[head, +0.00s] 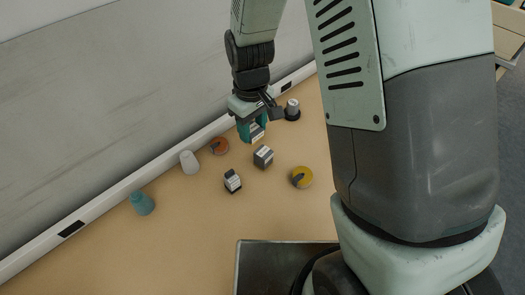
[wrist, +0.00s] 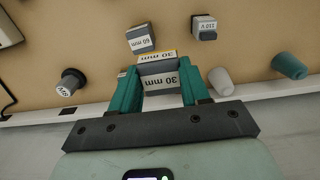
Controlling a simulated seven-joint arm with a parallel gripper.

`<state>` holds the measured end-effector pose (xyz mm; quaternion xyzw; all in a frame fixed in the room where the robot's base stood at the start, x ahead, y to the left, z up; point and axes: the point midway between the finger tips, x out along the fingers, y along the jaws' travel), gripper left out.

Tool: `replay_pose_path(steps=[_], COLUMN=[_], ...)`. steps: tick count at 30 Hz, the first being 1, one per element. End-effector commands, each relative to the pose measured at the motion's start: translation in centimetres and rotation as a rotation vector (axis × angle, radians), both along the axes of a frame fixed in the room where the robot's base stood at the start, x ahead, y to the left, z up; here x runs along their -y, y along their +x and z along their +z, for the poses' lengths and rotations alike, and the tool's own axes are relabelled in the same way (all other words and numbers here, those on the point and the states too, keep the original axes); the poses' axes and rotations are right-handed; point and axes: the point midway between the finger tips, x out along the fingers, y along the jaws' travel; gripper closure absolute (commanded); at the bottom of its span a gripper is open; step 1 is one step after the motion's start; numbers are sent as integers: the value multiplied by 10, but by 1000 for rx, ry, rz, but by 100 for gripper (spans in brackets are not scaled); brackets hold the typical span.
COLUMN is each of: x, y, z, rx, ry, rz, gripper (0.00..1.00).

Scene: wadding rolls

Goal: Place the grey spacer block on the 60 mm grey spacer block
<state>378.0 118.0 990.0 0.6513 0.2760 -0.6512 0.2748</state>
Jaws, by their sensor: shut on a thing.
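My gripper (head: 252,131) is shut on the grey spacer block (wrist: 158,81), with its teal fingers on either side. The block is labelled 30 mm on two visible faces, with a yellow strip along its far edge in the wrist view. It is held above the table; only part shows between the fingers in the head view. The 60 mm grey spacer block (wrist: 140,39) rests on the table, apart from the held block. In the head view this block (head: 263,156) lies just below and right of my gripper, its top uncovered.
A block labelled 110 V (wrist: 204,28) stands near the 60 mm block. A yellow disc (head: 301,178), orange disc (head: 219,146), white cone (head: 189,162), teal piece (head: 142,204) and M6 cylinder (wrist: 70,82) stand around. A wall ledge (head: 100,208) runs behind; the table's near left is clear.

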Motion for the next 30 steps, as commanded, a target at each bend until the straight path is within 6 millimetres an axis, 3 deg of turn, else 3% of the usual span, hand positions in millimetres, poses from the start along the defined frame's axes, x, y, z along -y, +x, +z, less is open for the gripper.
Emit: replay_pose_path(steps=[5, 15, 20, 27, 30], x=[26, 29, 28, 28, 28], y=[20, 22, 22, 22, 23], z=[8, -46, -57, -88, -89], rx=[1, -3, -1, -1, 2], ry=[-1, -3, -1, -2, -1], rz=[-15, -14, -14, -14, -14], gripper=[85, 85, 85, 85, 85])
